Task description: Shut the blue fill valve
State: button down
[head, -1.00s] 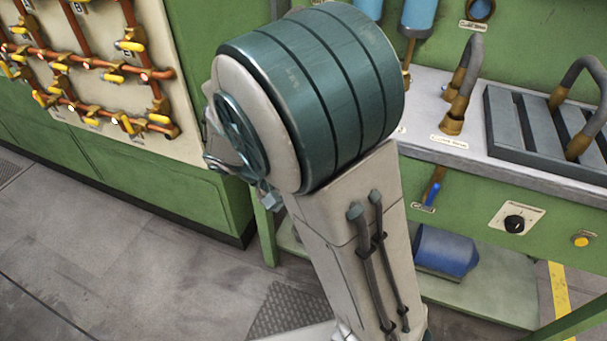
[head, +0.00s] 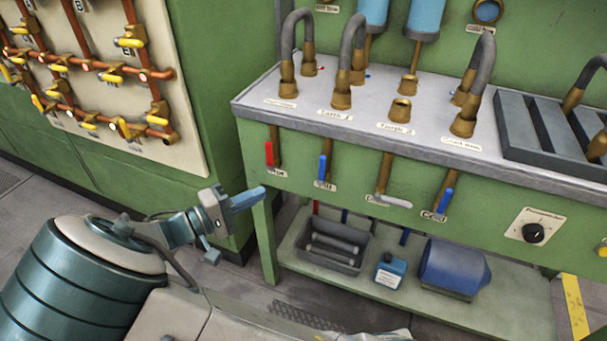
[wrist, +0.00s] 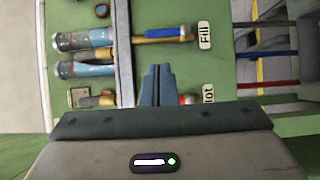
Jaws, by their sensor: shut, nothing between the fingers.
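The blue fill valve handle (head: 322,168) hangs straight down, in line with its brass pipe, above the "Fill" label on the green bench front. In the wrist view the blue handle (wrist: 175,32) lies along its pipe beside the label, above my gripper in the picture. My gripper (head: 262,191) is shut and empty, near the bench's left front corner, left of and a little below the fill handle. It also shows in the wrist view (wrist: 157,72), apart from the fill handle and partly covering the red hot handle (wrist: 187,99).
The red hot handle (head: 269,154) is between my gripper and the fill handle. A lever turned sideways (head: 394,200) and another blue handle, labelled "Cold" (head: 444,201), are to the right. A grey bin (head: 330,248), blue bottle (head: 391,270) and blue cylinder (head: 452,268) stand on the lower shelf.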

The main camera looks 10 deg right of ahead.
aim_at(320, 168)
jog(key=b+x, duration=0.2)
jog(key=x, duration=1.2)
jog(key=shift+a, duration=0.1)
jog(key=shift+s+d, duration=0.1)
jog(key=shift+d, duration=0.1)
